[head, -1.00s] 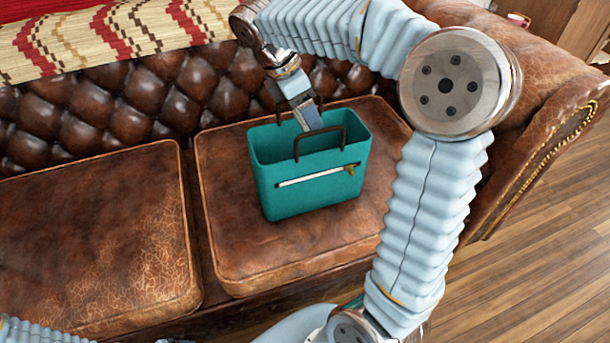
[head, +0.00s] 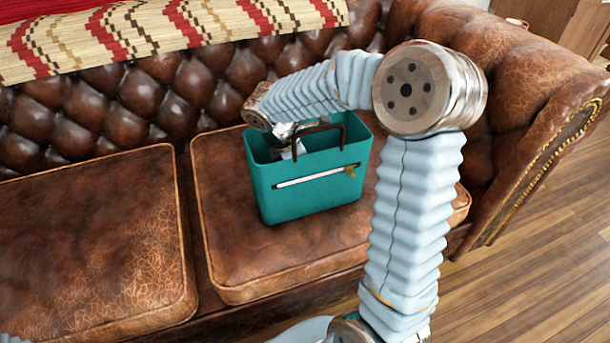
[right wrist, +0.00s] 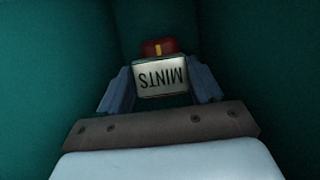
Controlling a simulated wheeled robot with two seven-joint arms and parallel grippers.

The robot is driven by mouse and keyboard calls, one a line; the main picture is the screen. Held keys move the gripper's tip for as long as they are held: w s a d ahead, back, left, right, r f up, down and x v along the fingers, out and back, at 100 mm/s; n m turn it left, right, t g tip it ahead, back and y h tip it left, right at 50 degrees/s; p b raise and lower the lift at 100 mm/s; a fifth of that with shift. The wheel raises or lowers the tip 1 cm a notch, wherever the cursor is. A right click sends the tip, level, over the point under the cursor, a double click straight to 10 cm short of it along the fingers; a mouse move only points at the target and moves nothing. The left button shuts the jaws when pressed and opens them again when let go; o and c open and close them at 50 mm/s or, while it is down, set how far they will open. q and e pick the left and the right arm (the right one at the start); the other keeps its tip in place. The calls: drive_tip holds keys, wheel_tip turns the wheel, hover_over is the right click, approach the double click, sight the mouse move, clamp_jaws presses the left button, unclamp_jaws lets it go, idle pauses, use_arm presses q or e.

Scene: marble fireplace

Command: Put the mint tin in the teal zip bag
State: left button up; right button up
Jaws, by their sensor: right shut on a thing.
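The teal zip bag (head: 310,187) stands upright and open on the right seat cushion of the sofa, with brown handles and a zip across its front. My right arm reaches down into it from above, so the head view does not show the fingertips. In the right wrist view, the teal walls (right wrist: 65,60) surround my right gripper (right wrist: 161,88). Its fingers are shut on the mint tin (right wrist: 159,78), a pale tin lettered "MINTS". The tin is inside the bag; I cannot tell whether it touches the bottom. My left gripper is out of view.
A dark red thing with a yellow band (right wrist: 159,47) shows just beyond the tin inside the bag. The left sofa cushion (head: 90,240) is bare. The tufted backrest (head: 150,95) rises behind, and the armrest (head: 530,130) stands at right.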

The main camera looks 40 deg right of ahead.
drive_tip(key=shift+f, duration=0.8)
drive_tip(key=shift+f, duration=0.2)
drive_tip(key=o, duration=0.8)
drive_tip(key=shift+c, duration=0.2)
drive_tip(key=shift+r, duration=0.1)
drive_tip(key=shift+r, duration=0.15)
drive_tip(key=p+v, duration=0.2)
drive_tip(key=v, duration=1)
